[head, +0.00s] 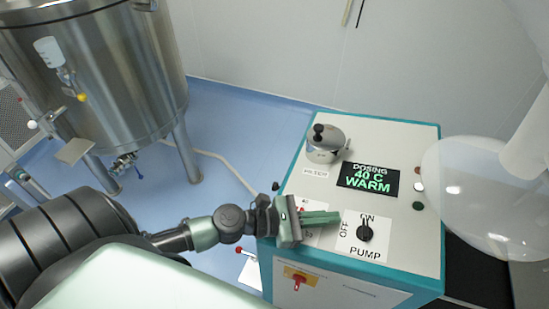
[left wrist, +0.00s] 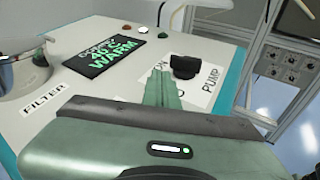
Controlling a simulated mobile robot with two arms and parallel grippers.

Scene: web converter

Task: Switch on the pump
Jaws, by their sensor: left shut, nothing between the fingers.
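The pump knob (head: 365,233) is a black rotary handle on a white plate (head: 372,246) marked ON, OFF and PUMP, on the sloped top of a teal-edged console (head: 400,145). The pump knob also shows in the left wrist view (left wrist: 184,66). I cannot tell for sure which mark it points to. My left gripper (head: 338,217) is shut and empty, its green fingers over the panel just left of the knob. In the left wrist view the fingertips (left wrist: 163,78) end close to the knob; I cannot tell if they touch. My right gripper is not in view.
A display (head: 368,180) reads DOSING 40 C WARM. A metal filter housing (head: 325,145) stands at the console's back left. A red-and-yellow switch (head: 298,278) is on the front. A steel tank (head: 100,75) stands at left.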

